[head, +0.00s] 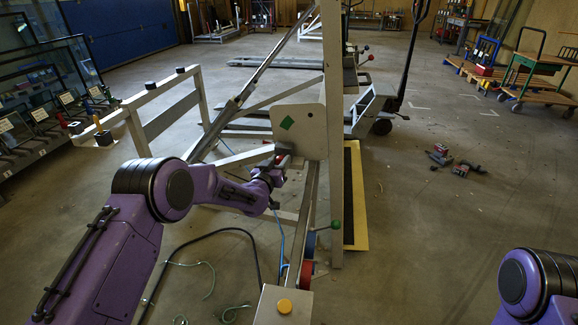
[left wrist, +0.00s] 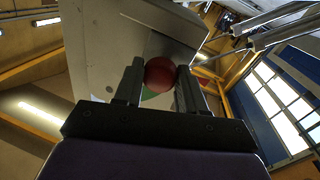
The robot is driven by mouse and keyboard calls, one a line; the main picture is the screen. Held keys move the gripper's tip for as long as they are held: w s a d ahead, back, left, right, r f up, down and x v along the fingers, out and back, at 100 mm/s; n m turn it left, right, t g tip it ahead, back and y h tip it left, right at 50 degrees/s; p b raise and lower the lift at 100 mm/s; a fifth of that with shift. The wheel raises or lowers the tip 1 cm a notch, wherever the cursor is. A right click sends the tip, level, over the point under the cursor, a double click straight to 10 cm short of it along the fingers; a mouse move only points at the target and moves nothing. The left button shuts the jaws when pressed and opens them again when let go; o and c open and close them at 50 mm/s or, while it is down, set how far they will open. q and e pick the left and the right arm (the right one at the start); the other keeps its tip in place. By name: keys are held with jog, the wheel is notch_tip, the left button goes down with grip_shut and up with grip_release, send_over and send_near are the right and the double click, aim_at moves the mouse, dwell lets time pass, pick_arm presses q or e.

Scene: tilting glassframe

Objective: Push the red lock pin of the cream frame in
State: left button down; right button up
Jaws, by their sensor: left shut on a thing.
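The cream frame (head: 334,120) stands upright in the middle of the head view. It carries a pale plate (head: 310,125) with a green diamond mark. My left gripper (head: 279,170) is at the lower left edge of this plate. In the left wrist view, the round red knob of the lock pin (left wrist: 159,73) sits between the two dark fingers, and the gripper is shut on it. The plate (left wrist: 150,40) rises just behind the knob there. The pin's shaft is hidden, and its depth in the frame cannot be told. My right gripper is outside the view.
A green-knobbed lever (head: 335,224) and a red roller (head: 307,272) are low on the frame. A box with an orange button (head: 284,306) stands in front. Cables (head: 205,240) lie on the floor. Glass racks (head: 45,90) stand left; the floor at right is mostly clear.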

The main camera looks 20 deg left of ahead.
pick_arm(q)
jog(key=c, duration=0.9)
grip_release()
jog(key=shift+w+r, duration=0.1)
jog(key=shift+r, duration=0.05)
jog(key=shift+o, duration=1.1)
jog(key=shift+w, duration=0.1)
jog(key=s+a, duration=0.1)
jog(key=s, duration=0.9)
jog(key=shift+s+a+p, duration=0.15)
jog(key=shift+s+p, duration=0.15)
jog(key=shift+p, duration=0.15)
